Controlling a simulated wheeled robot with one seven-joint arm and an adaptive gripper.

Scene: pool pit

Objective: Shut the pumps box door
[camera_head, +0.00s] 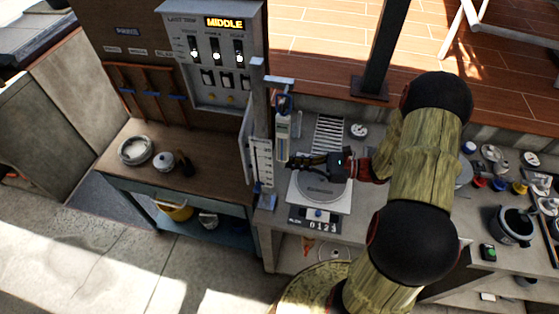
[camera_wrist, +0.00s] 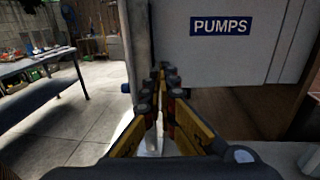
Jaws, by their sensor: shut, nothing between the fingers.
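The pumps box (camera_head: 212,50) is the grey cabinet at the upper middle of the head view. Its front is uncovered, with switches and a lit "MIDDLE" display showing. A pale panel (camera_head: 246,140) below its right side, partly hidden by a post, appears to be its door standing open. In the wrist view the door (camera_wrist: 230,60) shows its light grey face with a blue "PUMPS" label. My gripper (camera_head: 291,162) is shut and empty, right of the post and pointing left. In the wrist view its fingertips (camera_wrist: 163,72) appear near the door's lower left; contact cannot be told.
A post with a scale (camera_head: 263,165) stands between my gripper and the panel. A hanging device (camera_head: 282,125) is just above my gripper. A round-plate scale (camera_head: 320,187) lies below it. A wooden table (camera_head: 200,150) with bowls is at left.

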